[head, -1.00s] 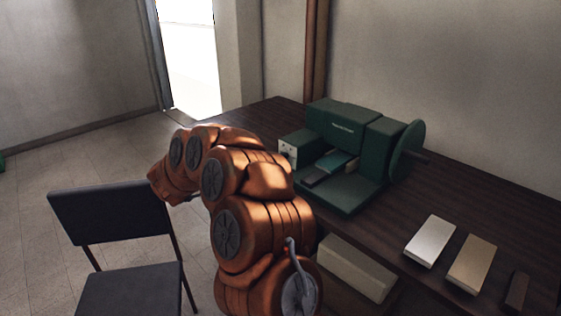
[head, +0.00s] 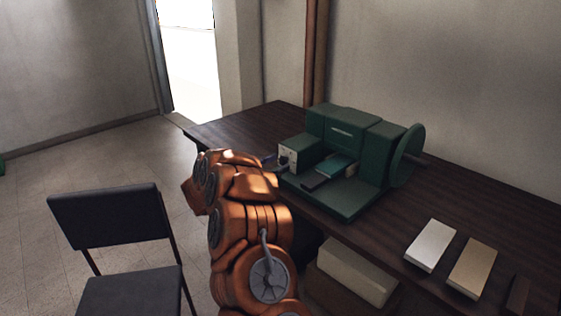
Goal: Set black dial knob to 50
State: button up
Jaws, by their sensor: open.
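A green machine (head: 345,128) stands on the dark wooden table. At its left end is a small box with a pale front panel (head: 292,154). A small dark spot on this panel, likely the black dial knob (head: 284,160), is too small for its setting to be read. My gripper (head: 276,163) is a small grey shape at that panel, open and partly hidden behind my orange arm. I cannot tell whether its fingers are around the knob or touching it.
A white block (head: 430,245), a tan block (head: 472,266) and a dark brown block (head: 517,296) lie on the table (head: 245,128) at right. A dark chair (head: 110,215) stands at left. A pale box (head: 355,272) is below the table. The floor at left is mostly clear.

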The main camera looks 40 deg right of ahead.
jog(key=shift+d, duration=0.85)
grip_shut()
